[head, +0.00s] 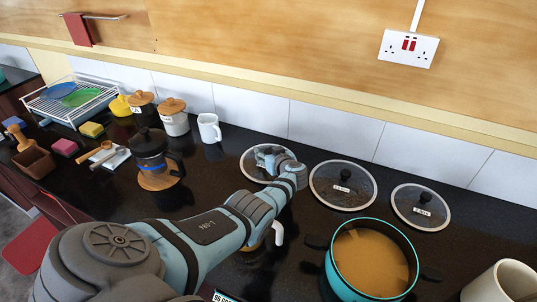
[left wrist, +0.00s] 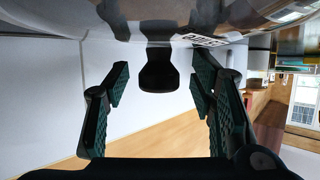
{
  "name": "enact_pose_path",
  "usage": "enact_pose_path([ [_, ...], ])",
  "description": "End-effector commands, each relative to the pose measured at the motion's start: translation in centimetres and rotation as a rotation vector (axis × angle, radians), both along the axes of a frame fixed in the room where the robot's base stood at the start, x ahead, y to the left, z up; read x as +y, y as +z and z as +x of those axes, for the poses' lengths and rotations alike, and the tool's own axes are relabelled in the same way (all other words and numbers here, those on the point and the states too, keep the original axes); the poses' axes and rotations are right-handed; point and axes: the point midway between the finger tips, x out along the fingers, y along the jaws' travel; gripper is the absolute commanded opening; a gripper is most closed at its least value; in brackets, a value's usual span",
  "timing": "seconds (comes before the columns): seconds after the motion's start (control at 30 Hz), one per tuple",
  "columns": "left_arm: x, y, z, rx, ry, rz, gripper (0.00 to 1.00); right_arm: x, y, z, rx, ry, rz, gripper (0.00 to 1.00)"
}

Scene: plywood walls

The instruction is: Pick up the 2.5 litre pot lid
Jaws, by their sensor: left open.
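Three glass lids with dark knobs lie in a row on the black counter: a left lid (head: 250,162), a middle lid (head: 343,188) and a right lid (head: 421,209). Their labels are too small to read, so I cannot tell which is the 2.5 litre one. My left gripper (head: 272,155) is over the left lid and hides much of it. In the left wrist view, the open fingers (left wrist: 158,95) stand on either side of a dark knob (left wrist: 158,72), with gaps to it. The glass lid (left wrist: 95,18) and part of a label show behind it. My right gripper is not in view.
A turquoise pot (head: 331,268) of orange-brown food stands in front of the middle lid. A white jug (head: 209,128), canisters (head: 173,118) and a cafetiere (head: 150,150) stand to the left. A cream container (head: 503,283) is at front right. The tiled wall (head: 335,133) runs close behind the lids.

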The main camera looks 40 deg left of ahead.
Motion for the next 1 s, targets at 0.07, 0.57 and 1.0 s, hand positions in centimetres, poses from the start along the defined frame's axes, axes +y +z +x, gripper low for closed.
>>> enact_pose_path([
  [0.07,0.0,0.2,0.0,0.0,0.0,0.0,0.51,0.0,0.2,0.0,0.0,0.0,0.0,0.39],
  [0.57,0.0,0.5,0.1,-0.001,-0.001,0.002,0.0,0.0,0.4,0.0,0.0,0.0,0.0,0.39],
  [1.0,0.0,3.7,0.1,-0.003,-0.001,0.002,0.0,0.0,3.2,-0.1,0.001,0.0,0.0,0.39],
])
